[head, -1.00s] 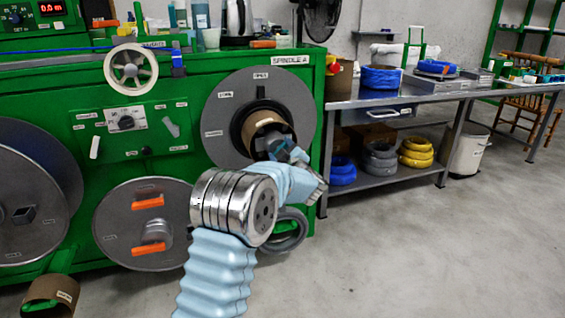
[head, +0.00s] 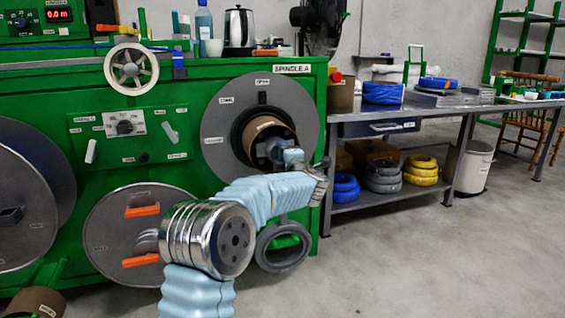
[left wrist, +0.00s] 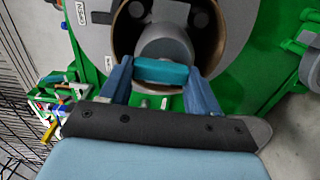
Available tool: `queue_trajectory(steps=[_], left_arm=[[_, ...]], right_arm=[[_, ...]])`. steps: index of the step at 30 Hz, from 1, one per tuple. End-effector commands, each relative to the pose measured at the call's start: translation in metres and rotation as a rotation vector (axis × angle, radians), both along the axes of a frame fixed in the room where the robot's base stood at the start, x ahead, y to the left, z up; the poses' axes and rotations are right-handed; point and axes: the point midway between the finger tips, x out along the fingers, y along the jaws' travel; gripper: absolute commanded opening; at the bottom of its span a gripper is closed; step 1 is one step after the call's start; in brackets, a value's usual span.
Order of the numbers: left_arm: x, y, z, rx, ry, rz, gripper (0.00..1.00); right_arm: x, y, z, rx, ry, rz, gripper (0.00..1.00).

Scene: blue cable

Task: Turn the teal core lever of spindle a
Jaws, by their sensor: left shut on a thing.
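Spindle A's grey disc (head: 229,103) stands upright on the green machine, with a brown cardboard core (head: 262,128) around its centre. In the left wrist view the teal core lever (left wrist: 161,72) lies crosswise in front of the round grey hub (left wrist: 165,47). My left gripper (left wrist: 161,77) is shut on the lever, one blue finger at each end of it. In the head view my left gripper (head: 289,156) is at the mouth of the core, and the arm hides the lever there. My right gripper is not in view.
A grey ring (head: 282,262) hangs below the spindle, close to my left arm. A second disc with orange handles (head: 141,211) is at the lower left. A metal workbench (head: 350,129) with cable coils stands to the right.

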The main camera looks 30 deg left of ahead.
Motion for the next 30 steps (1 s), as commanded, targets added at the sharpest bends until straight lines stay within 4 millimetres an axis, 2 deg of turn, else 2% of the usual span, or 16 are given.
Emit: queue_trajectory(steps=[19,20,24,30], left_arm=[[-0.0001,0.0000,-0.0018,-0.035,-0.036,0.000,0.31],[-0.0001,0.0000,-0.0018,-0.035,-0.036,0.000,0.65],[-0.0001,0.0001,-0.0015,-0.033,-0.036,0.000,0.86],[-0.0001,0.0001,-0.0009,-0.033,-0.037,0.000,0.87]], right_arm=[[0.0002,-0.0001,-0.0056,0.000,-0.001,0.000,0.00],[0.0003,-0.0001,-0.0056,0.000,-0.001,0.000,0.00],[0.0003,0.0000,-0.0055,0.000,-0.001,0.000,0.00],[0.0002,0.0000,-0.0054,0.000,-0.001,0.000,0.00]])
